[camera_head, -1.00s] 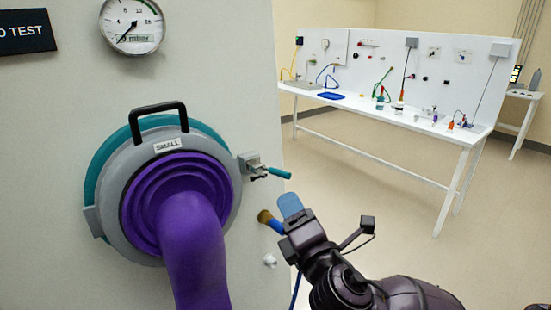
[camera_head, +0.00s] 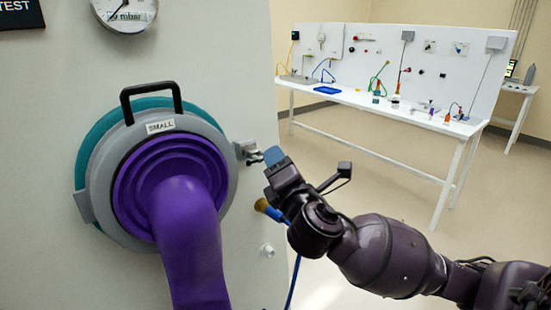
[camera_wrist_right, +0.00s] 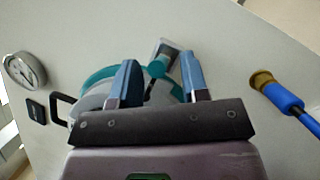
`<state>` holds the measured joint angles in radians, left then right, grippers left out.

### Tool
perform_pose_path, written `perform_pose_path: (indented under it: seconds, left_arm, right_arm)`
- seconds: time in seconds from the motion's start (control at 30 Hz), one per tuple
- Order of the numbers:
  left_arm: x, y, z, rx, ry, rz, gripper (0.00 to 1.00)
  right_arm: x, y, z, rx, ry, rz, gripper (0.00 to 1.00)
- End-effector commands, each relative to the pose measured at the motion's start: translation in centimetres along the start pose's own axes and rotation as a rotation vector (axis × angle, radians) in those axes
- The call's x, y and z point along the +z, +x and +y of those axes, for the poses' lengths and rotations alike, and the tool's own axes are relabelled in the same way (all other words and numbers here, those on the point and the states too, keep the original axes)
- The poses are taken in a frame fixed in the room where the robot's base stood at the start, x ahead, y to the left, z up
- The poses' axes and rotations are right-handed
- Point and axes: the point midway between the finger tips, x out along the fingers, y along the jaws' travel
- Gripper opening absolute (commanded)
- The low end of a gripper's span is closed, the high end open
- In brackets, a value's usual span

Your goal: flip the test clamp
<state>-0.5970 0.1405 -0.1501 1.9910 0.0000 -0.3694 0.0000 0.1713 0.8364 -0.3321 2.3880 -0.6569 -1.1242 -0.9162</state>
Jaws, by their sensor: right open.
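The test clamp (camera_head: 247,151) is a small grey metal latch at the right edge of the grey ring around the glove port. Its teal handle is mostly hidden behind my right gripper (camera_head: 274,156) in the head view. In the right wrist view the teal clamp handle (camera_wrist_right: 158,68) lies between the two blue fingers of my right gripper (camera_wrist_right: 160,82), which are apart with gaps beside it. The port (camera_head: 130,224) carries a purple glove (camera_head: 188,240), a black carry handle and a "SMALL" label. My left gripper is out of view.
A blue hose with a brass end (camera_head: 267,209) sticks out of the panel just below my right gripper; it also shows in the right wrist view (camera_wrist_right: 284,98). A white knob (camera_head: 267,250) is lower. A pressure gauge (camera_head: 125,12) is above the port. A white bench (camera_head: 400,108) stands behind.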

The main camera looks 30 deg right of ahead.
Motion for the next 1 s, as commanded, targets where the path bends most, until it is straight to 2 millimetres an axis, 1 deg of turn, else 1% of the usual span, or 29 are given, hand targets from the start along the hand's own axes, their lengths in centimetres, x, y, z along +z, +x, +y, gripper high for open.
perform_pose_path:
  seconds: [0.03,0.1,0.2,0.53,0.57,0.8,0.83,1.0]
  left_arm:
    - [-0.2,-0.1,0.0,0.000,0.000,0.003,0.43]
    - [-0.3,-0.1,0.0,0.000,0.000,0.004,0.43]
    - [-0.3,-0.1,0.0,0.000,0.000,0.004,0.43]
    - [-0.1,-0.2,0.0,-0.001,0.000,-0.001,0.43]
    - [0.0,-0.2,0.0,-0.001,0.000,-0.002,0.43]
    - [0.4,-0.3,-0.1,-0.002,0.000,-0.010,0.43]
    - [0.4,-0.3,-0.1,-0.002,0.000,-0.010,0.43]
    - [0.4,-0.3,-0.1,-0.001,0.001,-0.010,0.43]
  right_arm:
    - [0.0,0.7,0.1,0.001,-0.001,0.000,0.41]
    - [0.0,1.3,0.0,0.000,0.000,0.000,0.41]
    - [0.0,1.9,0.0,-0.001,0.000,0.000,0.41]
    - [0.0,2.2,-0.1,-0.001,0.001,0.001,0.41]
    - [0.0,2.2,-0.1,-0.001,0.001,0.001,0.40]
    - [0.0,2.2,-0.1,-0.001,0.001,0.001,0.03]
    - [0.0,2.2,-0.1,-0.001,0.001,0.001,0.00]
    - [-0.1,2.2,-0.1,-0.002,0.001,0.001,0.00]
